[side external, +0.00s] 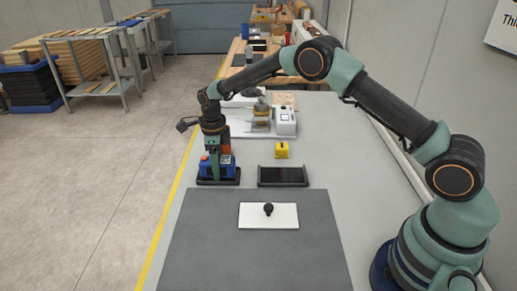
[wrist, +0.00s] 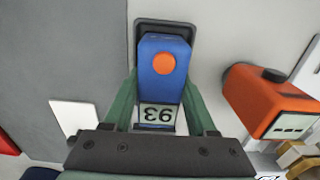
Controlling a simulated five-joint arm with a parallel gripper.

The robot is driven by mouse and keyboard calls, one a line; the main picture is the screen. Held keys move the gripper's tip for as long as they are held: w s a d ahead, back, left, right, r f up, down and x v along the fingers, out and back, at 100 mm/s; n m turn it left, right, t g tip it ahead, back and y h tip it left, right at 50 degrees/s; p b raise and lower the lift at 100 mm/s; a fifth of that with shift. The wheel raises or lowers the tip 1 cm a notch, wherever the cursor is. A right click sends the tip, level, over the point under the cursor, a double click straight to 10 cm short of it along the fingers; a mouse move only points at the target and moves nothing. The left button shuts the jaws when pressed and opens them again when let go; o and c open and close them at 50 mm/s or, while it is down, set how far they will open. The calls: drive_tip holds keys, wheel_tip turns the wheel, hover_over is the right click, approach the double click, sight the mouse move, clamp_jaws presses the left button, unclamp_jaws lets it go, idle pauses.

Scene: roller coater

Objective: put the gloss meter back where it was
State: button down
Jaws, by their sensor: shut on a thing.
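The gloss meter is a blue box with an orange button, seen in the side view (side external: 228,167) and in the wrist view (wrist: 162,88), where its display reads 93. My gripper (side external: 213,160) points down, its green fingers (wrist: 161,95) shut on the meter's two sides. A dark shallow holder (side external: 218,183) lies directly under the meter, and its rim shows beyond the meter in the wrist view (wrist: 165,23). The meter looks upright, in or just above this holder; I cannot tell whether it touches the bottom.
A white panel with a black knob (side external: 285,218) lies on the grey mat (side external: 195,245). An orange device (wrist: 268,100) stands close by on the bench.

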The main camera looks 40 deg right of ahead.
drive_tip(key=shift+c, duration=1)
unclamp_jaws()
drive_tip(key=s+d+r+n+t, duration=0.1)
drive_tip(key=s+r+n, duration=0.25)
drive_tip(key=r, duration=0.65)
drive_tip(key=s+d+r+n+t, duration=0.15)
drive_tip(key=r+n, duration=0.25)
drive_tip(key=r, duration=0.7)
drive_tip(key=s+d+r+n+t, duration=0.1)
drive_tip(key=s+d+n, duration=0.1)
drive_tip(key=s+n, duration=0.7)
drive_tip(key=s+d+r+n+t, duration=0.1)
drive_tip(key=s+d+n+t, duration=0.1)
drive_tip(key=s+n, duration=0.8)
drive_tip(key=shift+s+d+r, duration=0.15)
drive_tip(key=shift+s+d, duration=0.3)
drive_tip(key=shift+s, duration=0.3)
